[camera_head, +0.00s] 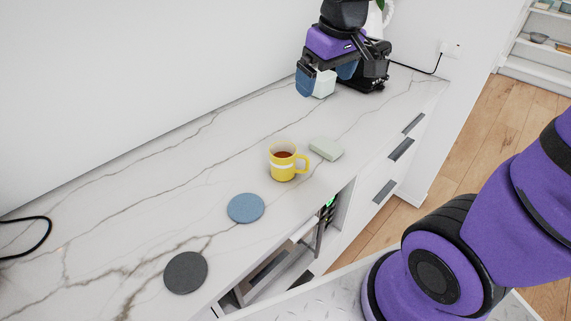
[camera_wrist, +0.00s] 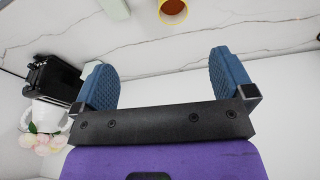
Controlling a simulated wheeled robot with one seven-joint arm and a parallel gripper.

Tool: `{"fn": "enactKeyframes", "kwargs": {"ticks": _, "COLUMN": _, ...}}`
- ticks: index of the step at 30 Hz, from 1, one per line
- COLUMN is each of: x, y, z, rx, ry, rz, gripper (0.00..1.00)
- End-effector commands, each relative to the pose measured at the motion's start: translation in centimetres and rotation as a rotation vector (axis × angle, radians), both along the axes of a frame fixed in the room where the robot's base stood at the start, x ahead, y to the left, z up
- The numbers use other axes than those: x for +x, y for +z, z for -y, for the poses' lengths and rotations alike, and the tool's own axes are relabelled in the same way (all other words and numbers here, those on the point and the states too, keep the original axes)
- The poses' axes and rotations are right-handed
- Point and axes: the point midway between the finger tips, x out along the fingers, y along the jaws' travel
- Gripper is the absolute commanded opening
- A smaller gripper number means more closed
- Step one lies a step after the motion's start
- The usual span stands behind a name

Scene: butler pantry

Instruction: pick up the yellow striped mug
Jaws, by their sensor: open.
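The yellow mug (camera_head: 282,163) with a pale stripe stands upright on the marble counter in the head view, its handle to the right and dark reddish-brown liquid inside. In the wrist view the mug (camera_wrist: 173,16) shows only partly, cut off at the top edge beyond the fingertips. My gripper (camera_head: 322,80) is above the far part of the counter in the head view, well behind the mug and apart from it. In the wrist view my gripper (camera_wrist: 165,75) has its two blue fingers wide apart, with nothing held between them.
A blue coaster (camera_head: 246,208) and a dark grey coaster (camera_head: 186,272) lie nearer on the counter. A pale green block (camera_head: 326,149) lies close behind the mug's handle. A white vase with flowers (camera_wrist: 46,116) and a black appliance (camera_wrist: 52,78) stand at the far end.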

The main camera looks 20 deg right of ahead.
Motion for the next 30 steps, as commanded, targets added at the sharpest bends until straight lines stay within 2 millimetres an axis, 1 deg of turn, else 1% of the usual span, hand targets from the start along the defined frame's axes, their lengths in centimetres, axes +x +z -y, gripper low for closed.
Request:
{"fn": "enactKeyframes", "kwargs": {"ticks": 1, "x": 1.0, "y": -1.2, "z": -0.3, "rx": -0.006, "ry": 0.021, "rz": -0.025, "gripper": 1.00}}
{"fn": "enactKeyframes", "kwargs": {"ticks": 6, "x": 4.2, "y": -5.0, "z": -1.4, "rx": -0.023, "ry": 0.093, "rz": -0.085, "gripper": 1.00}}
{"fn": "enactKeyframes", "kwargs": {"ticks": 8, "x": 5.2, "y": -6.5, "z": -1.8, "rx": -0.030, "ry": 0.118, "rz": -0.106, "gripper": 1.00}}
{"fn": "enactKeyframes", "kwargs": {"ticks": 12, "x": 7.2, "y": -10.1, "z": -2.7, "rx": -0.043, "ry": 0.176, "rz": -0.154, "gripper": 1.00}}
{"fn": "enactKeyframes", "kwargs": {"ticks": 15, "x": 8.3, "y": -12.4, "z": -3.2, "rx": -0.052, "ry": 0.210, "rz": -0.180, "gripper": 1.00}}
{"fn": "enactKeyframes", "kwargs": {"ticks": 18, "x": 8.9, "y": -14.1, "z": -3.6, "rx": -0.058, "ry": 0.236, "rz": -0.200, "gripper": 1.00}}
{"fn": "enactKeyframes", "kwargs": {"ticks": 21, "x": 9.2, "y": -15.1, "z": -3.8, "rx": -0.062, "ry": 0.251, "rz": -0.211, "gripper": 1.00}}
{"fn": "enactKeyframes", "kwargs": {"ticks": 26, "x": 9.4, "y": -16.6, "z": -3.9, "rx": -0.064, "ry": 0.258, "rz": -0.218, "gripper": 1.00}}
{"fn": "enactKeyframes", "kwargs": {"ticks": 30, "x": 9.4, "y": -18.7, "z": -3.9, "rx": -0.063, "ry": 0.256, "rz": -0.217, "gripper": 1.00}}
